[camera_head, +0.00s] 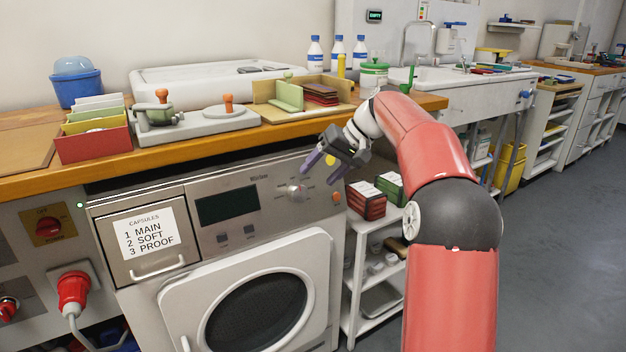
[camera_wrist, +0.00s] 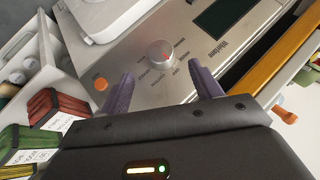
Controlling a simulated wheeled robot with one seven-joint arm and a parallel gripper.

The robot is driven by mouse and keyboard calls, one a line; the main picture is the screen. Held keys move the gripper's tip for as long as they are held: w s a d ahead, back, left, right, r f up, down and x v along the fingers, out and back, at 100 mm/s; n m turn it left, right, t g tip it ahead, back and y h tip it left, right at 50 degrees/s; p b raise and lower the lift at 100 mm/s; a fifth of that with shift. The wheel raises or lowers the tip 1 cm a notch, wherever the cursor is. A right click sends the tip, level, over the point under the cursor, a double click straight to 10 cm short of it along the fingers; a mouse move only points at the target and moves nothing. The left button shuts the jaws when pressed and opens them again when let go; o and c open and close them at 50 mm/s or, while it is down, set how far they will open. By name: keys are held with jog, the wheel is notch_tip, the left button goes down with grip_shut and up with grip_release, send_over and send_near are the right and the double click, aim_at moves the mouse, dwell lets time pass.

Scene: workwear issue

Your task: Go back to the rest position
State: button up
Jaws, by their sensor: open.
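My gripper (camera_head: 322,167) is open and empty in front of the upper right of the washing machine's control panel (camera_head: 262,199). In the wrist view its two purple fingers (camera_wrist: 163,90) stand apart, with the round silver dial (camera_wrist: 160,53) showing beyond and between them. The dial also shows in the head view (camera_head: 297,192), just below and left of the fingers. I see no contact between fingers and dial. An orange button (camera_wrist: 100,84) sits beside the dial. The machine's door (camera_head: 250,295) is shut, and so is the capsule drawer (camera_head: 143,240).
The wooden worktop (camera_head: 200,147) runs just above and behind my gripper. A white shelf rack (camera_head: 375,270) with red (camera_head: 366,200) and green boxes (camera_head: 390,187) stands right of the machine, close to my arm. The grey floor (camera_head: 560,250) at the right is clear.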

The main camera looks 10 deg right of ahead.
jog(key=shift+s+d+r, duration=0.1)
jog(key=shift+d+r, duration=0.05)
jog(key=shift+r, duration=0.05)
jog(key=s+a+h, duration=0.2)
jog(key=s+a, duration=0.1)
jog(key=s, duration=0.6)
jog(key=s+a+h, duration=0.2)
jog(key=s+a, duration=0.2)
jog(key=s, duration=0.4)
jog(key=s+d+f+t+h, duration=0.1)
jog(key=s+f, duration=0.4)
jog(key=s, duration=0.5)
jog(key=s+d+f+t+h, duration=0.1)
jog(key=s+f+h, duration=0.1)
jog(key=s+f, duration=0.4)
jog(key=s, duration=0.3)
jog(key=shift+s+m, duration=0.4)
